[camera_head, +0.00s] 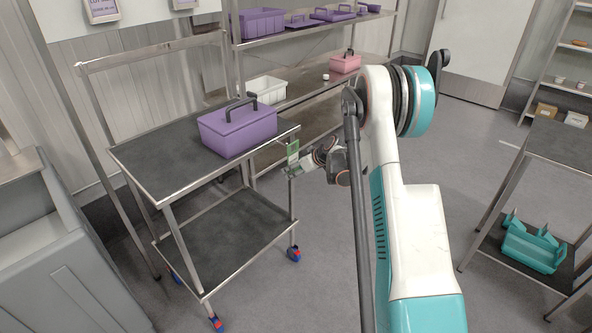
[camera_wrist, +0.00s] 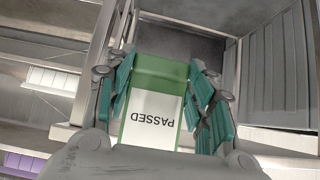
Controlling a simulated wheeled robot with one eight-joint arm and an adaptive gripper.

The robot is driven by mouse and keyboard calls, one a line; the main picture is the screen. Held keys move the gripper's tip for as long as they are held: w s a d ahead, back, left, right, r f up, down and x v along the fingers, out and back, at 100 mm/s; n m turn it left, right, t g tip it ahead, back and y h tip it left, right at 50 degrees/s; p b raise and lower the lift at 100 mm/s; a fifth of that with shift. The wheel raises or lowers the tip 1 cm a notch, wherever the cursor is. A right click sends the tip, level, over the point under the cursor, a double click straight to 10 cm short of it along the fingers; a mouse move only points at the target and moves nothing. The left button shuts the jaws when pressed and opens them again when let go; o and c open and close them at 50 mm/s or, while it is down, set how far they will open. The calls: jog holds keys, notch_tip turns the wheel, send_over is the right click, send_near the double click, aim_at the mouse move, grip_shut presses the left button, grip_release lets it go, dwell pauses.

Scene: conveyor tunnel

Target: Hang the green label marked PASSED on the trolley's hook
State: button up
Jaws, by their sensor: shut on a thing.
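The green label (camera_head: 293,150) is held upright in my gripper (camera_head: 291,166), at the right corner of the trolley (camera_head: 181,193). In the wrist view the label (camera_wrist: 157,78) stands between the two teal-padded fingers of my gripper (camera_wrist: 162,95). Its white panel reads PASSED, upside down in that view. The fingers are shut on its two sides. In the head view the label overlaps the right corner post of the trolley; I cannot tell whether it touches. I cannot make out the hook in either view.
A purple toolbox (camera_head: 237,127) with a dark handle stands on the trolley's top shelf, close to the label. A rack (camera_head: 300,98) with purple and pink boxes is behind. A grey cabinet (camera_head: 60,250) stands at left. The floor (camera_head: 300,300) right of the trolley is clear.

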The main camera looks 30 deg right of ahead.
jog(key=shift+w+a, duration=0.3)
jog(key=shift+w, duration=0.5)
jog(key=shift+w+a, duration=0.25)
jog(key=shift+w, duration=0.55)
jog(key=shift+w+a, duration=0.3)
jog(key=shift+w, duration=0.5)
jog(key=shift+f+b, duration=0.85)
jog(key=o, duration=1.6)
jog(key=shift+s+r, duration=0.1)
jog(key=v, duration=1.1)
jog(key=shift+s+d+r, duration=0.15)
jog(key=shift+s+r, duration=0.15)
